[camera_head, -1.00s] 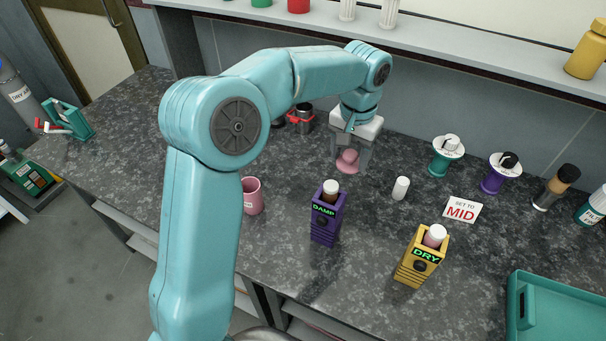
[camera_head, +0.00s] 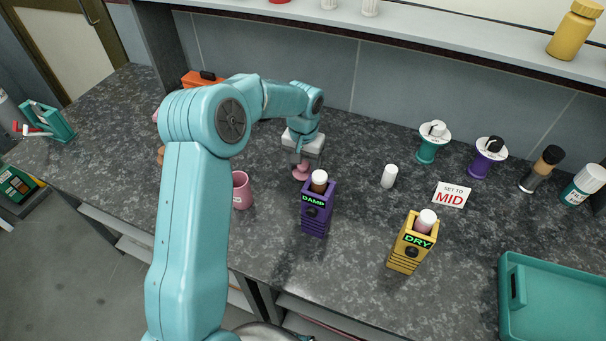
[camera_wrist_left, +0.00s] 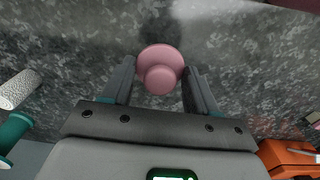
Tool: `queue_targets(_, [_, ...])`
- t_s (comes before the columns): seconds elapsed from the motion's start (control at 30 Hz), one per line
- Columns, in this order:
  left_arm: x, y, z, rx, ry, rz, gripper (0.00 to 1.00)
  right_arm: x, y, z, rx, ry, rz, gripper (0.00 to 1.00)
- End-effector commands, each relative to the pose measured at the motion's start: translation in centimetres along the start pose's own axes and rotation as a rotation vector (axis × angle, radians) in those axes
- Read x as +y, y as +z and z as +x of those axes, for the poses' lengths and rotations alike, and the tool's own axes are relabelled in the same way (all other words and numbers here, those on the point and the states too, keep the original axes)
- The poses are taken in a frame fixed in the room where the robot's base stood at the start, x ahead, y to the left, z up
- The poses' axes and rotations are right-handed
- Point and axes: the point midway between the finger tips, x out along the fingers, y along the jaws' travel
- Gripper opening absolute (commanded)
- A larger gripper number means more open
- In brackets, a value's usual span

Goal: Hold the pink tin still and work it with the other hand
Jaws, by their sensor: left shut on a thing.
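My left gripper (camera_head: 301,163) is shut on a pink, round, knobbed piece (camera_head: 300,173) that looks like a lid or stopper. In the left wrist view the piece (camera_wrist_left: 160,72) sits between the two fingers, its small knob towards the camera. Whether it touches the counter I cannot tell. A pink cup-shaped tin (camera_head: 241,191) stands upright on the counter, left of the gripper and partly hidden behind my left arm. Its inside is not clear to see. My right gripper is not in view.
A purple DAMP holder (camera_head: 317,216) stands close in front of the gripper. A yellow DRY holder (camera_head: 405,255), white cylinder (camera_head: 389,176), MID card (camera_head: 452,195), two dial stands and a teal tray (camera_head: 550,315) are to the right. An orange object (camera_head: 200,79) is behind my arm.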

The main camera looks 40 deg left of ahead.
Motion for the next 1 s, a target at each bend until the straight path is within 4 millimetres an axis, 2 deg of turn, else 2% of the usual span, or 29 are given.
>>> queue_targets(0.2, [0.0, 0.1, 3.3, -0.005, 0.0, 0.0, 0.22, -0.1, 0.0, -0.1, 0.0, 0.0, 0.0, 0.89])
queue_targets(0.3, [0.0, 0.1, 4.2, -0.002, 0.0, -0.001, 0.22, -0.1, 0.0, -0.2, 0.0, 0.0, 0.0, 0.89])
queue_targets(0.7, [0.0, 0.0, 4.9, -0.001, 0.0, 0.0, 0.22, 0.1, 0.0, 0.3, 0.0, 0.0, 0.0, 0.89])
queue_targets(0.73, [0.0, 0.0, 4.8, -0.001, 0.0, 0.0, 0.65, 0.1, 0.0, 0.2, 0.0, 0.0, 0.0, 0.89])
queue_targets(0.8, [0.0, 0.0, 4.7, -0.001, 0.0, 0.0, 0.84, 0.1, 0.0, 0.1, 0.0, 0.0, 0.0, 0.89])
queue_targets(1.0, [0.0, 0.0, 4.7, -0.001, 0.0, 0.0, 0.84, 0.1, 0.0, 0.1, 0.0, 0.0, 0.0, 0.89])
